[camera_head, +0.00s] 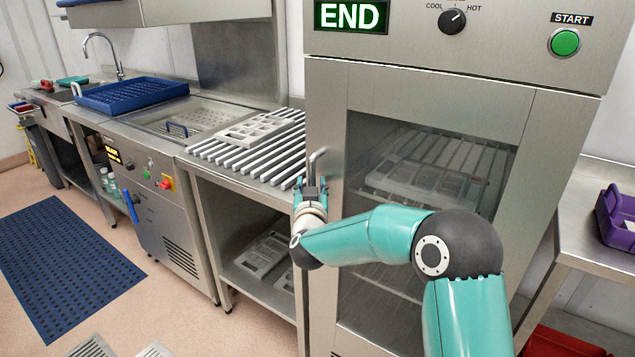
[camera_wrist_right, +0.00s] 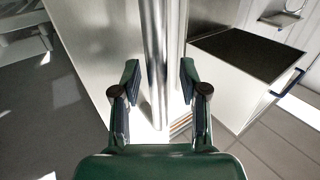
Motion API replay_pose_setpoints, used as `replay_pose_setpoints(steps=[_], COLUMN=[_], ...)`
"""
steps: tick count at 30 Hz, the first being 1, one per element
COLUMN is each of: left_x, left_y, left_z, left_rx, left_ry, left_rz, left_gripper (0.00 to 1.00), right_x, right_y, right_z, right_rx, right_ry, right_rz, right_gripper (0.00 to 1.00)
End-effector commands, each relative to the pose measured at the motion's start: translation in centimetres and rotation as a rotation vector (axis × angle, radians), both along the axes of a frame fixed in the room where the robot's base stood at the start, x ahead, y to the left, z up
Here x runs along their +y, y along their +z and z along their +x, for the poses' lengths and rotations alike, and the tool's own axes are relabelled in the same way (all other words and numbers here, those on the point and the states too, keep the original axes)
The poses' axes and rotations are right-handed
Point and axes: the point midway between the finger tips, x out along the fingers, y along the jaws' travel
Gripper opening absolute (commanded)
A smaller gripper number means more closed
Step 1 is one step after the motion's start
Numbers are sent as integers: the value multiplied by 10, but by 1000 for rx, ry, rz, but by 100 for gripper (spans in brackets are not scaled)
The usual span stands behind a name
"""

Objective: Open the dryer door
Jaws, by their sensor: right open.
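The dryer is a steel cabinet with a glass-windowed door (camera_head: 325,110). The door looks shut, and racks with pale moulds show dimly through the glass. The upper end of its upright bar handle (camera_head: 313,160) shows at the door's left side; the rest is hidden by my right gripper. My right gripper (camera_head: 311,190) is at the handle, with its arm crossing in front of the door. In the right wrist view its open fingers (camera_wrist_right: 159,80) stand on either side of the shiny handle bar (camera_wrist_right: 154,50), with gaps visible. My left gripper is not in view.
The dryer's panel has a lit END display (camera_head: 351,17), a COOL–HOT knob (camera_head: 452,21) and a green START button (camera_head: 565,42). A slatted rack (camera_head: 225,152) with a mould adjoins on the left. A side table (camera_head: 590,235) bears a purple bin (camera_head: 617,216) at right.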

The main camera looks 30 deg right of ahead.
Motion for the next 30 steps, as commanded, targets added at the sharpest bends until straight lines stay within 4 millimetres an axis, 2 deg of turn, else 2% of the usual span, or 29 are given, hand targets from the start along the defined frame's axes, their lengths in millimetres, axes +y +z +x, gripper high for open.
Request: replay_pose_setpoints(steps=[8, 11, 16, 17, 24, 25, 27, 30], left_x=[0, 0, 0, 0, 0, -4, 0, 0], left_y=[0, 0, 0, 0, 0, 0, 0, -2], left_z=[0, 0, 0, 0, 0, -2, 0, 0], left_rx=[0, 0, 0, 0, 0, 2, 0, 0], left_ry=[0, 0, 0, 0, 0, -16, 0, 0], left_rz=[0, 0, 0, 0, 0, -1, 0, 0], left_gripper=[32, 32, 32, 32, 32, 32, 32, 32], right_x=[-1, -1, -1, -1, 0, -33, -12, -3], right_y=[0, 0, 0, 0, 0, 0, 0, 0], right_z=[1, 1, 1, 1, 1, -1, 1, 1], right_rx=[0, 0, 0, 0, 0, -1, -1, -1], right_ry=[0, 0, 0, 0, 2, -13, -1, 5], right_rz=[0, 0, 0, 0, 0, -3, -1, -1], right_gripper=[43, 30, 2, 0, 0, 0, 0, 0])
